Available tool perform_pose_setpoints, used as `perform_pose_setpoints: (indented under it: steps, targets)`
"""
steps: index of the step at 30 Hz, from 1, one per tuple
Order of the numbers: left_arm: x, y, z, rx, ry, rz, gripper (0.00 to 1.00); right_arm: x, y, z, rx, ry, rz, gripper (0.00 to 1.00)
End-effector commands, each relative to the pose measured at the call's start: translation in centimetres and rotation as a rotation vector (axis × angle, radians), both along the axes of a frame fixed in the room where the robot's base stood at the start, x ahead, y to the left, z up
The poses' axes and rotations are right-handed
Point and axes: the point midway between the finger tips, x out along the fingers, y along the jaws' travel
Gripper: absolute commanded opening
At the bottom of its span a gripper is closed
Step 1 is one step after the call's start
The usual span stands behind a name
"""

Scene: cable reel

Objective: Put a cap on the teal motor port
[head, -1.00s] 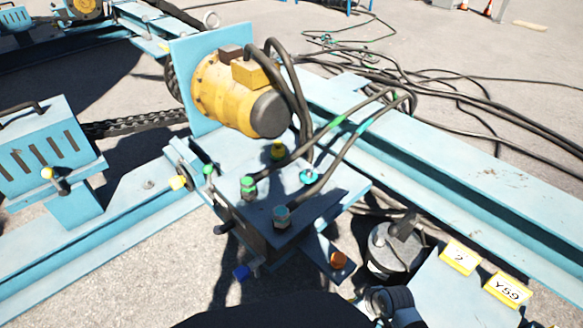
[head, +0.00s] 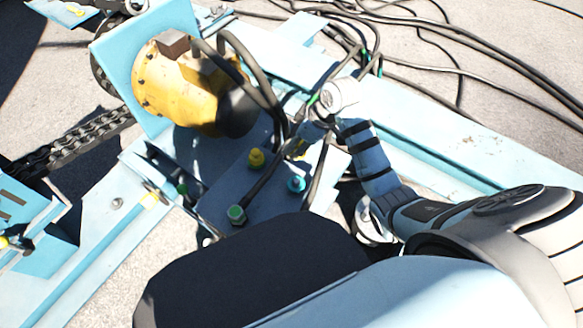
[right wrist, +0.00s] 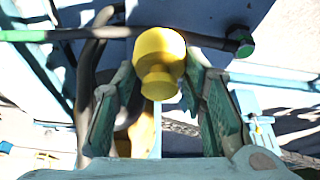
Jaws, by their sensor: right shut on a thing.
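The teal port (head: 296,184) stands on the blue motor plate in the head view, right of a yellow-topped fitting (head: 256,157). My right gripper (head: 307,138) is above and slightly right of the teal port, apart from it. It is shut on a yellow cap (right wrist: 158,62), which shows between the fingers in the right wrist view; in the head view only a small yellow bit shows at the fingertips. The yellow motor (head: 180,88) is to the left. My left gripper is not in view.
A green fitting (head: 237,213) with a black cable sits at the plate's front; it also shows in the wrist view (right wrist: 240,42). Black hoses (head: 255,75) arch from the motor close to my right gripper. A blue beam (head: 450,140) runs behind my arm.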

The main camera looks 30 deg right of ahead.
Motion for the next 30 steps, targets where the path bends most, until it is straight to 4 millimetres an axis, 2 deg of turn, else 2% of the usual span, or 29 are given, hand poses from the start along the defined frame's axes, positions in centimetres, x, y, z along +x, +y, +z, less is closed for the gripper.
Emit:
perform_pose_setpoints:
  steps: [1, 3, 6, 9, 14, 19, 29, 30]
  targets:
    - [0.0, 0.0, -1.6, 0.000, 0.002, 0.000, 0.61, -0.1, 0.1, -2.8, 0.002, 0.007, 0.000, 0.11]
    - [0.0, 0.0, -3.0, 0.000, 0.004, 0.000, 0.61, 0.0, 0.3, -5.9, 0.003, 0.009, 0.002, 0.11]
    - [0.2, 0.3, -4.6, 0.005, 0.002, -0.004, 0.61, 0.1, 0.3, -9.9, 0.001, 0.009, 0.003, 0.11]
    - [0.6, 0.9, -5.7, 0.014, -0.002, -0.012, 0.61, 0.1, 0.2, -12.5, 0.002, 0.007, 0.001, 0.11]
    - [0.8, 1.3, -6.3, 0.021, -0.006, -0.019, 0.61, 0.1, 0.2, -14.3, 0.002, 0.006, 0.001, 0.11]
    - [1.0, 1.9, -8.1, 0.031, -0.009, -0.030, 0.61, 0.0, 0.1, -17.7, 0.002, 0.007, -0.001, 0.11]
    - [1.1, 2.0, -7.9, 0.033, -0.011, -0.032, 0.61, 0.0, 0.1, -18.0, 0.002, 0.005, -0.001, 0.11]
    - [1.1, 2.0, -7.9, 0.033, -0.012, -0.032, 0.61, 0.0, 0.1, -18.0, 0.002, 0.004, -0.002, 0.42]
